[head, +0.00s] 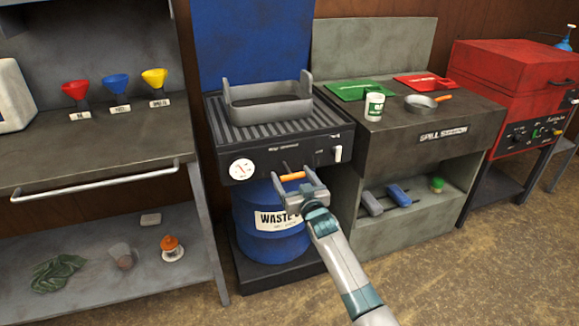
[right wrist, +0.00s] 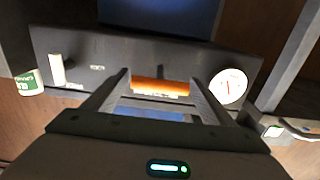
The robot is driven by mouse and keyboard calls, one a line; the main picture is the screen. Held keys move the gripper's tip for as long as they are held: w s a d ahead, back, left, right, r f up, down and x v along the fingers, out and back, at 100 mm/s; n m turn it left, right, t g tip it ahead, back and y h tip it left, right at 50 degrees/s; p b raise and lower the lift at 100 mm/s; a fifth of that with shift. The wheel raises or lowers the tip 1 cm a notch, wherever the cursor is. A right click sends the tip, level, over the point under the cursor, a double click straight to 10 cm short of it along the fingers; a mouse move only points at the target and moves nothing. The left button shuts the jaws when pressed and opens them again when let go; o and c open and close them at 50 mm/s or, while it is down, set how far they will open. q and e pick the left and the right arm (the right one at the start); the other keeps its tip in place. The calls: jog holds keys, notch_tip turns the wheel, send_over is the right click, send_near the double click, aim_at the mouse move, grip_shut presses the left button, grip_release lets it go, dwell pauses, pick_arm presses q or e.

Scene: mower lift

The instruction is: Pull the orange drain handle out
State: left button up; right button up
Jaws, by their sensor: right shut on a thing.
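The orange drain handle (head: 292,176) is a short bar at the lower front of the black waste drain unit (head: 325,140), above a blue barrel (head: 268,228). My right gripper (head: 296,179) reaches up to it from below, with one finger at each end of the bar. In the right wrist view the handle (right wrist: 160,87) lies crosswise between the two fingers of the gripper (right wrist: 160,80), close in front of the unit's dark front panel. The right gripper is shut on the handle. My left gripper is not in view.
A grey pan (head: 262,108) sits on the ribbed top of the unit. A round gauge (head: 242,169) and a white switch (head: 338,154) are on its front. A workbench (head: 90,150) stands on the left, a spill station (head: 425,145) on the right. The floor in front is clear.

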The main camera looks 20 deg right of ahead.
jog(key=shift+s+f, duration=0.15)
jog(key=shift+f, duration=0.05)
jog(key=o, duration=1.3)
jog(key=shift+o, duration=1.1)
jog(key=shift+s, duration=0.15)
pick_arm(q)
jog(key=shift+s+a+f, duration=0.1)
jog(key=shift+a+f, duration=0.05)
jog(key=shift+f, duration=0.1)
pick_arm(e)
jog(key=shift+r, duration=0.15)
jog(key=shift+s, duration=0.8)
pick_arm(q)
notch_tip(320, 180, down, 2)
jog(key=shift+p, duration=0.35)
pick_arm(e)
jog(key=s, duration=1.6)
jog(key=shift+d, duration=0.3)
